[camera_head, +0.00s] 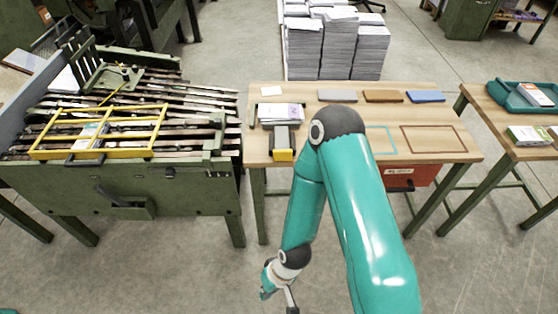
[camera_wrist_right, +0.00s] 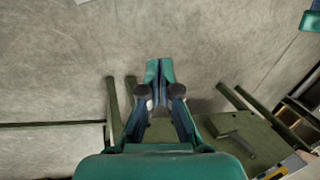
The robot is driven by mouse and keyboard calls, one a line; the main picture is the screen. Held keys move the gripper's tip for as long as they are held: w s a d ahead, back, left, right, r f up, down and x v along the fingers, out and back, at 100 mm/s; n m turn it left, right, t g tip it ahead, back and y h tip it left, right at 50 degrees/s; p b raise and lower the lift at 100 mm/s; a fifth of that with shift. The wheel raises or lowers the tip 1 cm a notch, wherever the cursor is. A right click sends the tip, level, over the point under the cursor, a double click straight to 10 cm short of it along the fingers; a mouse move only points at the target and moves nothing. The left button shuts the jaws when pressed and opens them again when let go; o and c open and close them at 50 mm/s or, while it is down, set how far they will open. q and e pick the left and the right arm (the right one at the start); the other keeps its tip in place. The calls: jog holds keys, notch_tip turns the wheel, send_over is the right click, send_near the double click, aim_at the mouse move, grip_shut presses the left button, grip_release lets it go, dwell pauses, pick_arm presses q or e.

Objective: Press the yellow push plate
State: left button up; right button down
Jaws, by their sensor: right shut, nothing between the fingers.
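The yellow push plate (camera_head: 283,155) appears to be the small yellow face at the front of a dark grey device (camera_head: 281,136), near the front edge of the wooden table (camera_head: 330,150). A stack of papers lies behind it on the device. My right gripper (camera_head: 279,297) hangs low in front of the table, over the floor and well apart from the plate. In the right wrist view my right gripper (camera_wrist_right: 158,66) is shut and empty, with its tips together. My left gripper is out of view.
A green machine (camera_head: 130,185) with a yellow frame (camera_head: 100,133) stands left of the table. A red drawer unit (camera_head: 410,177) hangs under the table's right part. Paper stacks (camera_head: 335,45) stand behind. Another table (camera_head: 490,110) is at right. The floor in front is clear.

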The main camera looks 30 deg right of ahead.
jog(key=w+d+m+t+h+b, duration=0.25)
jog(key=w+m+t+b, duration=0.25)
jog(key=w+b, duration=0.55)
jog(key=w+d+m+t+h+b, duration=0.2)
jog(key=w+d+m+t+b, duration=0.25)
jog(key=w+b, duration=0.55)
jog(key=s+d+r+m+t+h+b, duration=0.4)
jog(key=d+r+m+h+b, duration=0.5)
jog(key=m+b, duration=0.4)
jog(key=r+t+b, duration=0.1)
jog(key=b, duration=0.2)
jog(key=shift+d+r+b, duration=0.2)
jog(key=shift+r+b, duration=0.1)
jog(key=shift+r, duration=0.05)
